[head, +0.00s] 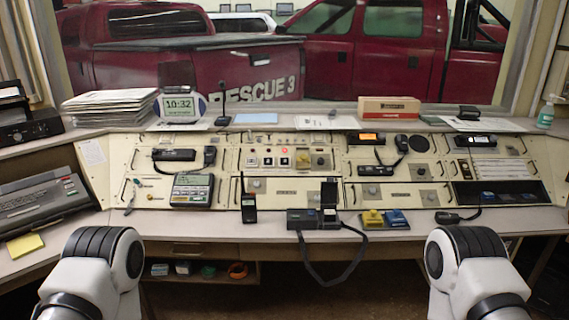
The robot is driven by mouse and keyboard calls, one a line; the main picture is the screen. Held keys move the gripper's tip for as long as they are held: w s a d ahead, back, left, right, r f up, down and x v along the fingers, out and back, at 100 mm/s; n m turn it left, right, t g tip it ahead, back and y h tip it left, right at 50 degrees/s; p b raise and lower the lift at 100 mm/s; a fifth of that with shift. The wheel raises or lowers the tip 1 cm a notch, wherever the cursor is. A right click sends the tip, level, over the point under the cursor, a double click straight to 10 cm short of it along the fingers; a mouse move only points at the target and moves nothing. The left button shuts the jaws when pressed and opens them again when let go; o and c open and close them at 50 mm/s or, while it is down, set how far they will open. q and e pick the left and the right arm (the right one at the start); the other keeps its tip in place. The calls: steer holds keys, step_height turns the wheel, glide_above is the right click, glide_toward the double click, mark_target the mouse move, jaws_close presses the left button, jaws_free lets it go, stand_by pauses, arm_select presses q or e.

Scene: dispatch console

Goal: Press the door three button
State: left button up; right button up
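The console (230,190) is a cream panel across the middle of the head view. A row of small square buttons sits on its upper centre section. They include a left button (252,162), a middle button (268,162) and a right button (284,162). A small red light glows above the right button. The labels are too small to read, so I cannot tell which is the door three button. Only white and black links of my two arms show at the bottom left and bottom right, apart from the console. Neither gripper is in view.
A black radio (249,207) stands upright at the console's front edge. A dark case with a strap (313,219) lies beside it, and yellow (372,219) and blue (396,218) items lie to the right. The space before the desk is clear.

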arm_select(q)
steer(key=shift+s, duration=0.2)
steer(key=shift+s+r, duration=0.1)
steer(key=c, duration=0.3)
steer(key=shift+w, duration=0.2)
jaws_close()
